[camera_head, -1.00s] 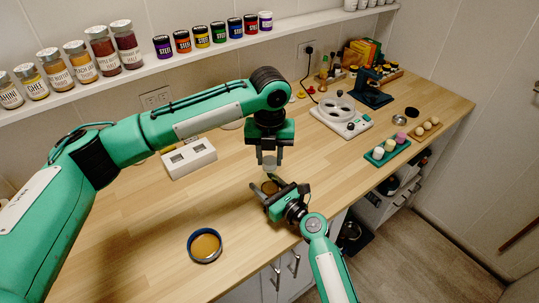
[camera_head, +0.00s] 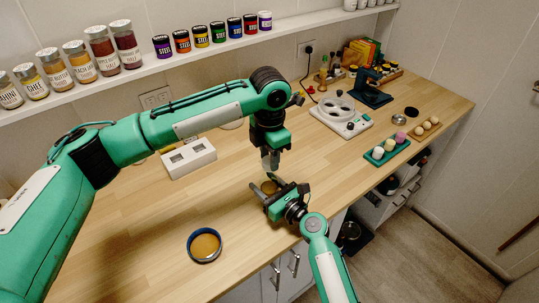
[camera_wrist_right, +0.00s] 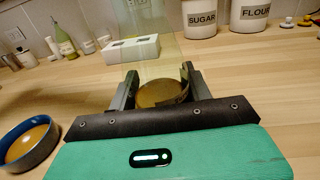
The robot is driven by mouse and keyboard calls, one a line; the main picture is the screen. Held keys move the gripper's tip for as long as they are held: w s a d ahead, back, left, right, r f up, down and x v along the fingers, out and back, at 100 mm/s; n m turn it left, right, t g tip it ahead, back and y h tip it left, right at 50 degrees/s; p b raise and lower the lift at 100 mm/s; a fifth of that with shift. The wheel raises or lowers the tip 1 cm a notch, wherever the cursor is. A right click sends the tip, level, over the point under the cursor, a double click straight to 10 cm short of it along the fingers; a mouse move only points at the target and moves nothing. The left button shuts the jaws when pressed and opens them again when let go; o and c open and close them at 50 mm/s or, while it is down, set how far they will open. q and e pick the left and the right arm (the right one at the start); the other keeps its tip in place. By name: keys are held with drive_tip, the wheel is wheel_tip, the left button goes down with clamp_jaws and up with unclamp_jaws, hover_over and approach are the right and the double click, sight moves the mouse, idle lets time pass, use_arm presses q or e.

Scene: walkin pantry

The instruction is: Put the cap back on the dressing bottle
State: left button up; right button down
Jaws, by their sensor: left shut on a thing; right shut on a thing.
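The dressing bottle (camera_wrist_right: 162,95) is clear with amber contents low down. It stands between the fingers of my right gripper (camera_wrist_right: 158,76), which is shut on it; its upper part runs out of the top of the right wrist view. In the head view the right gripper (camera_head: 265,184) comes from the front, and only a brownish bit of the bottle (camera_head: 269,186) shows. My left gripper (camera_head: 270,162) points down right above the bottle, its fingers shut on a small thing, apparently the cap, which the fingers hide. I cannot tell whether cap and bottle touch.
A blue-rimmed round bowl (camera_head: 205,246) with amber contents stands at the front left. The counter around the bottle is clear.

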use_arm(q)
drive_tip(key=o, duration=0.9)
drive_tip(key=shift+o, duration=0.2)
drive_tip(key=shift+r, duration=2.3)
drive_tip(key=shift+n, duration=0.3)
drive_tip(key=shift+c, duration=0.4)
